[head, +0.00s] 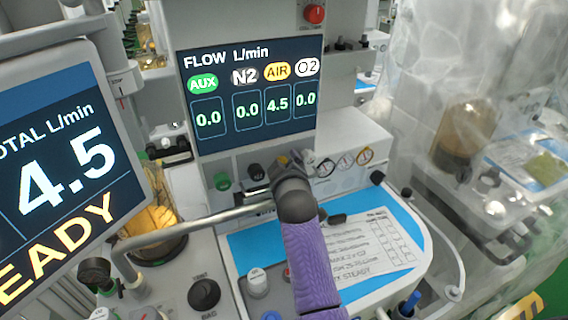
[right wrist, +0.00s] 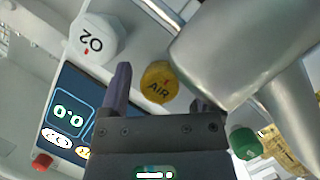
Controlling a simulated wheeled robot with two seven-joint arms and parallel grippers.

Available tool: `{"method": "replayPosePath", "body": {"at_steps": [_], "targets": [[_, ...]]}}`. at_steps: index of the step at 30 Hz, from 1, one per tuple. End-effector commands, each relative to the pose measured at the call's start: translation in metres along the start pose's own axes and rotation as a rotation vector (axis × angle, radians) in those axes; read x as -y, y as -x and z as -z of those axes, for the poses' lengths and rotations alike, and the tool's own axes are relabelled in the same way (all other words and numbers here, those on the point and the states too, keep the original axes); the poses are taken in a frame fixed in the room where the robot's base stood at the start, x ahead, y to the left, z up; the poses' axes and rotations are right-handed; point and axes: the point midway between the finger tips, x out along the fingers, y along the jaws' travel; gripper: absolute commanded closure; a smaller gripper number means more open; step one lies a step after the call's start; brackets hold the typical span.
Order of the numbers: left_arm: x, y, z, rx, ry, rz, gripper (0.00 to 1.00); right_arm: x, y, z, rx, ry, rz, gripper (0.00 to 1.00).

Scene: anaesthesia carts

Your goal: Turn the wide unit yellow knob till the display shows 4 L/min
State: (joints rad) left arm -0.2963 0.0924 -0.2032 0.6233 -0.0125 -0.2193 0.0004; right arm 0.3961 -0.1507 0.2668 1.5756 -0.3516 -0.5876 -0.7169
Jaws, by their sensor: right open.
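The yellow AIR knob (head: 281,160) sits under the wide unit's flow display (head: 252,95). The display reads AIR 4.5; AUX, N2 and O2 read 0.0. In the right wrist view the yellow knob (right wrist: 159,82) appears between the fingertips of my open right gripper (right wrist: 160,86), with gaps on both sides; I cannot tell how deep it sits between them. In the head view a dark grey joint and purple textured part (head: 312,262) cover the area just below the knob, and I cannot make out the fingertips there. My left gripper is not in view.
The white O2 knob (right wrist: 93,40) is close beside one finger. A thick silver tube (right wrist: 235,50) crowds the other side; the green knob (right wrist: 245,143) lies beyond. A large screen (head: 65,170) at left reads 4.5 total. A metal bar (head: 190,226) crosses above the worktop.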

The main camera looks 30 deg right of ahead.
Motion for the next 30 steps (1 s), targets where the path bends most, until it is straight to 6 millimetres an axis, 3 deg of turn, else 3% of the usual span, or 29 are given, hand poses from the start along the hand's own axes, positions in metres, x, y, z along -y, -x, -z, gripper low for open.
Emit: {"method": "replayPosePath", "body": {"at_steps": [2,13,17,25,30], "targets": [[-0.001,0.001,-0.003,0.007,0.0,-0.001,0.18,-0.001,0.0,0.001,0.0,0.0,0.0,0.2],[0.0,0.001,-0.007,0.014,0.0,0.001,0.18,0.0,0.0,0.0,0.0,0.0,0.001,0.99],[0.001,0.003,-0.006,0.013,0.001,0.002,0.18,-0.001,0.001,0.001,0.0,-0.005,0.003,1.0],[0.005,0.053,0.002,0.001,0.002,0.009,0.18,-0.006,0.003,0.006,0.002,-0.242,0.103,1.0],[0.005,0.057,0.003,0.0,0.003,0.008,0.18,-0.001,0.001,0.001,0.002,-0.325,0.134,1.0]]}}
